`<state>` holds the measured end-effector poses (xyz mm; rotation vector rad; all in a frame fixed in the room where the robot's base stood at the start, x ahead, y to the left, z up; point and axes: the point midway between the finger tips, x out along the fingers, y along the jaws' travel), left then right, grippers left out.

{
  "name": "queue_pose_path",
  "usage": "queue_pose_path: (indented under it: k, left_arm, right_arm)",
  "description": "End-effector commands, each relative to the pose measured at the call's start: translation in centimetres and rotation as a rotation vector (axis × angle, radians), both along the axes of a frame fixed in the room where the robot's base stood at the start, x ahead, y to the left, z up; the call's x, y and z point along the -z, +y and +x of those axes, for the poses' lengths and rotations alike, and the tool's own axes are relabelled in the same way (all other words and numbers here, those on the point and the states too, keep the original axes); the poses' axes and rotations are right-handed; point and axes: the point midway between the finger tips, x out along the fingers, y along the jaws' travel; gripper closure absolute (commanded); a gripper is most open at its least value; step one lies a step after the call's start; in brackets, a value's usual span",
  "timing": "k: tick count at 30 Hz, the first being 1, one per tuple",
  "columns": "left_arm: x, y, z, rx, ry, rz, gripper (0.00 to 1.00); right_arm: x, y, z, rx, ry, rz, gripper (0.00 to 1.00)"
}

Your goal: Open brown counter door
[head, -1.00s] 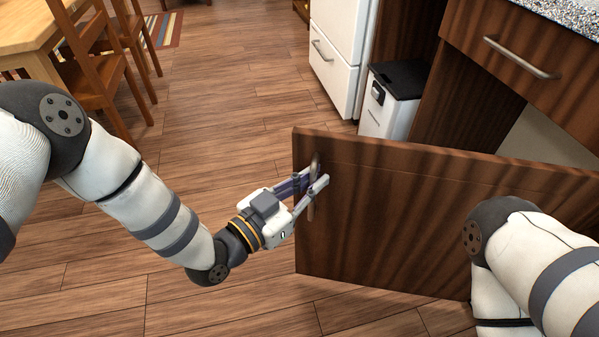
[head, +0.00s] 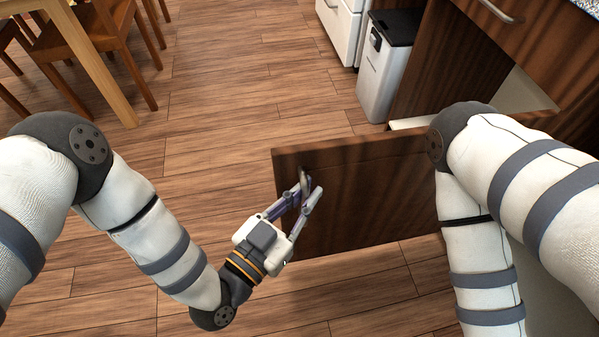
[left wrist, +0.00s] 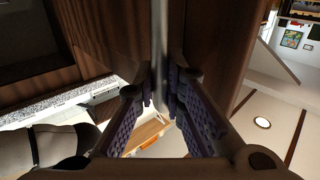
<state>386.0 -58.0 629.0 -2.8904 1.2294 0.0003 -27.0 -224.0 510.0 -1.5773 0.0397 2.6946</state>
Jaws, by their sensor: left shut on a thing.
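The brown counter door (head: 350,205) stands swung out from the counter in the head view, with its free edge to the left. Its metal handle (head: 304,182) is near that free edge. My left gripper (head: 306,194) is shut on the handle; in the left wrist view the handle bar (left wrist: 161,60) runs between the two purple-padded fingers. My right arm (head: 480,190) crosses the right side of the head view and hides part of the door and the cabinet opening. My right gripper is outside the frames.
A drawer with a metal handle (head: 497,11) is above the cabinet opening. A white bin with a dark lid (head: 388,65) stands beyond the door, beside a white appliance (head: 341,28). Wooden chairs (head: 88,50) are at the upper left. The wooden floor (head: 225,110) between is clear.

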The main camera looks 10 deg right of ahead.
Motion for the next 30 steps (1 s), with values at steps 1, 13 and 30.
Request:
queue_pose_path:
  k: [1,13,30]
  left_arm:
    - [-0.1,0.0,-0.3,0.001,0.0,0.001,1.0]
    - [0.1,-0.1,-1.0,0.002,0.001,0.001,1.0]
    - [0.2,1.0,-2.0,0.003,0.004,0.001,0.8]
  right_arm:
    - [-0.2,0.0,0.1,0.0,-0.003,0.0,0.54]
    - [-0.3,0.0,0.2,0.0,-0.005,0.0,0.54]
    - [-0.3,0.0,0.2,0.0,-0.005,0.0,0.54]
